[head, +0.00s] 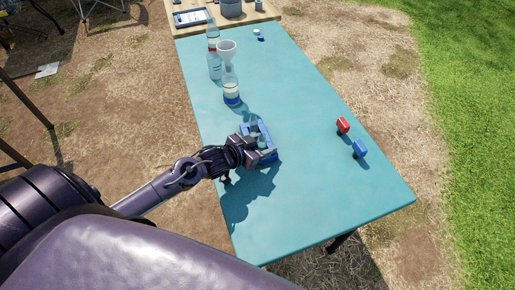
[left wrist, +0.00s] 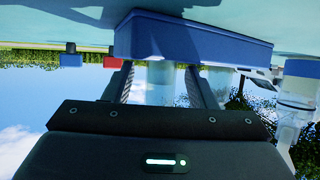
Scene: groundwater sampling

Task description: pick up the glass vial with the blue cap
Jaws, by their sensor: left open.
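A blue rack (head: 251,127) stands on the teal table, and clear glass vials stand in it. My left gripper (head: 261,147) is over the rack's near part with its fingers open. In the left wrist view, which is upside down, the rack (left wrist: 195,38) is at the top. One clear vial (left wrist: 160,74) shows between the two fingers (left wrist: 160,80), and another (left wrist: 192,85) is close by the right finger. The vials' caps are hidden behind the gripper body, so I cannot tell which has a blue cap. My right gripper is not in view.
A red block (head: 343,125) and a blue block (head: 360,148) lie to the right. The teal table's (head: 330,200) near right part is clear.

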